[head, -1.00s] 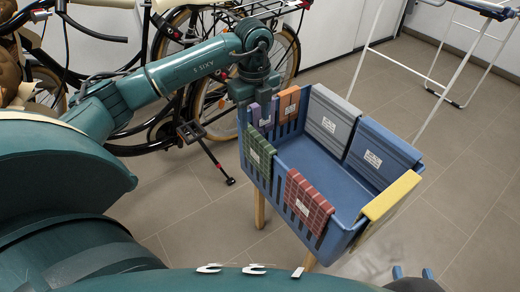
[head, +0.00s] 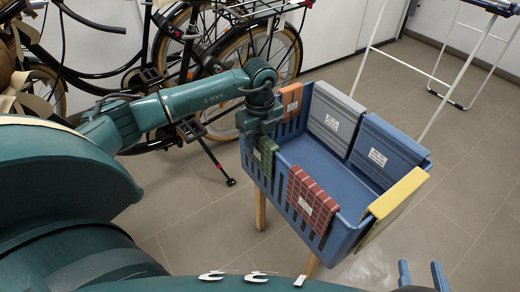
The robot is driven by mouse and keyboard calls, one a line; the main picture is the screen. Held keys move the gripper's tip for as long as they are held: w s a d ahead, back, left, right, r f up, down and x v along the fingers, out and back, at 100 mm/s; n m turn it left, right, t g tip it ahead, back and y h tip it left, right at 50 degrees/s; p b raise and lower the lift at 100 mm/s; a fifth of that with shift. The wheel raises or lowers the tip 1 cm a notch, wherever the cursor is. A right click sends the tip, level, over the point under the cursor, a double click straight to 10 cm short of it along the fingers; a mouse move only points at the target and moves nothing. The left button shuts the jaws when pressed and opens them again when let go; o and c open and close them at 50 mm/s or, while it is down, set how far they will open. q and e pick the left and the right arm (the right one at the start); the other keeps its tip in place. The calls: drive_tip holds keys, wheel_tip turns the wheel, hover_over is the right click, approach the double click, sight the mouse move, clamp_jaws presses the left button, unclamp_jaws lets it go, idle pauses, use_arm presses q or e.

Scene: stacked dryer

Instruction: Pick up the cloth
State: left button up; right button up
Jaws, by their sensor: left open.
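Several cloths hang over the rim of a blue basket (head: 330,180) on wooden legs. They are orange (head: 291,100), grey (head: 333,120), blue (head: 378,155), yellow (head: 398,205), red checked (head: 313,200) and green checked (head: 264,158). My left gripper (head: 259,128) is at the basket's left corner, pointing down just above the green cloth. It is open; its fingertips are hard to make out, and I cannot tell whether it touches a cloth. The purple cloth is hidden behind it. My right gripper (head: 422,276) shows only two separated blue fingertips at the bottom edge, away from the basket.
Bicycles (head: 205,55) stand behind my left arm, with a pedal and kickstand (head: 215,160) close below it. A white drying rack (head: 450,75) stands behind the basket at the right. The tiled floor (head: 470,180) right of the basket is clear.

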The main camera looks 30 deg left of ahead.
use_arm(q)
drive_tip(key=shift+c, duration=0.4)
clamp_jaws()
